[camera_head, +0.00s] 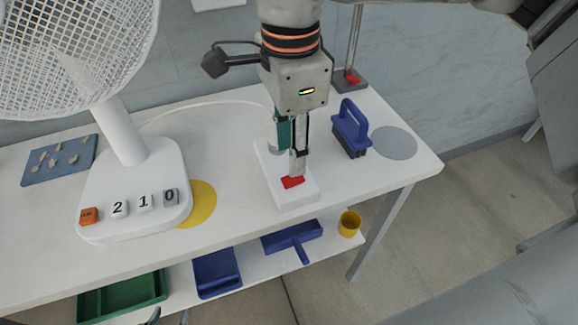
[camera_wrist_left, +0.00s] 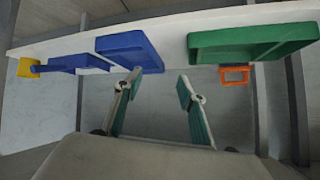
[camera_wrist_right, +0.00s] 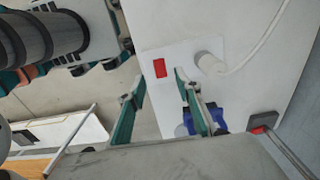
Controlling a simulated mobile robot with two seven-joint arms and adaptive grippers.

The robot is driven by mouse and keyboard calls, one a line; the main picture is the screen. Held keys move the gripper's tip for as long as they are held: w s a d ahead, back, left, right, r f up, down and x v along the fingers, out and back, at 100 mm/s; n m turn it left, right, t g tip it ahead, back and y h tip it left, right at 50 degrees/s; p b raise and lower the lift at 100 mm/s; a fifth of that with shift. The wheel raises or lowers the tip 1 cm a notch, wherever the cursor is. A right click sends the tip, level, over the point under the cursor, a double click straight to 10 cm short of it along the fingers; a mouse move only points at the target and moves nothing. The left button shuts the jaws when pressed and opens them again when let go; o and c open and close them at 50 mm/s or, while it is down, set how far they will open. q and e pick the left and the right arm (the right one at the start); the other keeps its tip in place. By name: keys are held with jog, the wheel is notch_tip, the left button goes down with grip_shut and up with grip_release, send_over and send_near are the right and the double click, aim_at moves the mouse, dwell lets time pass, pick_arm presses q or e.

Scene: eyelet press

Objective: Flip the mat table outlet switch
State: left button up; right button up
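The white outlet block (camera_head: 297,198) lies on the table's right half, with a red rocker switch (camera_head: 292,182) near its front end. The switch shows as a red rectangle in the right wrist view (camera_wrist_right: 160,68), close beyond my right fingertips, with a white plug and cord beside it. My right gripper (camera_head: 297,172) points down over the block, its tips very near the switch; contact cannot be told. In the right wrist view (camera_wrist_right: 161,79) its fingers stand apart with nothing between them. My left gripper (camera_wrist_left: 158,76) is open and empty, low in front of the table.
A white fan (camera_head: 125,135) stands left of the block. A blue brush (camera_head: 350,130) and a stand with a red clip (camera_head: 352,78) are to its right and behind. The lower shelf holds a green tray (camera_head: 120,297), blue dustpan (camera_head: 217,272), blue hand brush (camera_head: 292,238) and yellow cup (camera_head: 349,224).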

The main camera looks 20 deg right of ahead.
aim_at(290, 180)
notch_tip(290, 180, down, 6)
jog(key=shift+f+b, duration=0.1)
jog(key=shift+b, duration=0.25)
grip_shut()
